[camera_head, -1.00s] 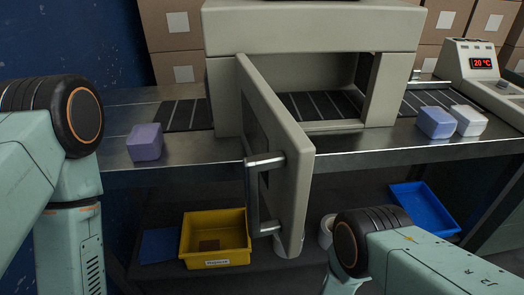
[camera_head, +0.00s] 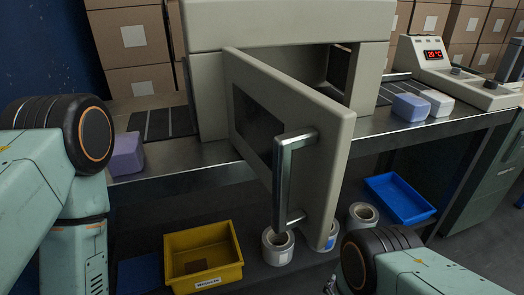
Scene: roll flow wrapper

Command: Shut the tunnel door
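The tunnel door (camera_head: 312,118) is a beige panel with a dark window, hinged on its left side at the tunnel (camera_head: 285,30). It stands ajar, swung out toward me, and part of the opening shows behind it. Its metal bar handle (camera_head: 284,180) faces me on the door's free side. My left arm is at the left edge and my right arm is at the lower right, both apart from the door.
A purple block (camera_head: 127,155) sits on the conveyor at left; blue (camera_head: 410,107) and white (camera_head: 438,103) blocks sit at right. A control box (camera_head: 432,62) stands behind them. Below are a yellow bin (camera_head: 203,255), a blue tray (camera_head: 400,197) and rolls (camera_head: 278,246).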

